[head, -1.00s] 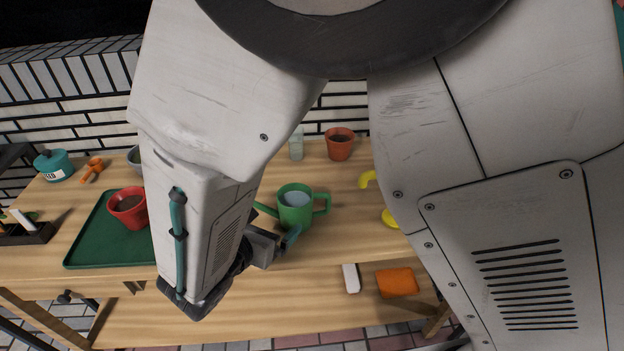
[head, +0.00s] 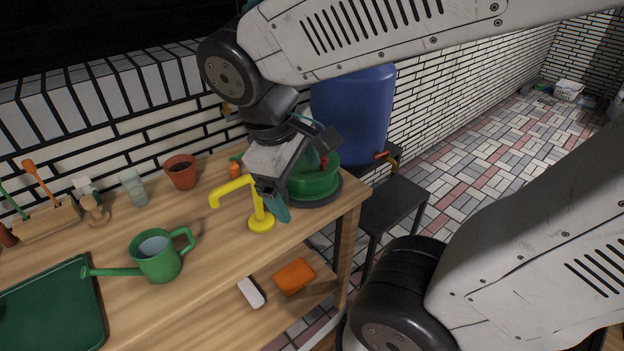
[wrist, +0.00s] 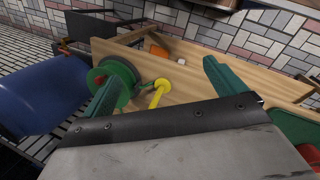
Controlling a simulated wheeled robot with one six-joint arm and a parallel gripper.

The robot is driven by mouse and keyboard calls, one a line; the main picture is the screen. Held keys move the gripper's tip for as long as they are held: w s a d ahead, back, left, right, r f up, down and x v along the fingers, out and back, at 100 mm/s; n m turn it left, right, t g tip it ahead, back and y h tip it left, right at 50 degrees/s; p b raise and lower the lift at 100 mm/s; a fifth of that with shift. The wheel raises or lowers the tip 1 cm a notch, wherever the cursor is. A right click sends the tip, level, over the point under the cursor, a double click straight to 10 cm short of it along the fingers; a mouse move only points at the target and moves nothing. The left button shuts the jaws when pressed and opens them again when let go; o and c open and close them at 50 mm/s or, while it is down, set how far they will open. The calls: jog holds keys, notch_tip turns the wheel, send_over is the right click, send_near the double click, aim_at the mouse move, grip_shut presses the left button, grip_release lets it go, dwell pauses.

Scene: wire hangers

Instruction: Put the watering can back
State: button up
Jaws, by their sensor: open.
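The green watering can (head: 157,258) stands upright on the wooden bench in the head view. Its spout points left over the edge of the green tray, and its handle is on the right. Its open top shows a pale grey inside. My gripper (head: 297,183) is open and empty, well to the right of the can, above the bench's right end by the yellow tap-shaped stand (head: 262,222). In the wrist view my gripper (wrist: 165,88) shows two teal fingers spread wide with nothing between them close by. I cannot make out the can in the wrist view.
A green round reel-like object (head: 318,184) sits at the bench's right end, partly behind my gripper. A blue barrel (head: 352,115) stands beyond. The green tray (head: 60,300) lies left of the can.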

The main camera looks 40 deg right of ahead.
jog(key=s+m+y, duration=0.1)
jog(key=s+r+m+t+y, duration=0.1)
jog(key=s+m, duration=0.1)
jog(key=s+r+m+y, duration=0.1)
jog(key=shift+s+a+m+t, duration=0.1)
jog(key=shift+s+m+t, duration=0.2)
jog(key=shift+m, duration=0.1)
dwell(0.9)
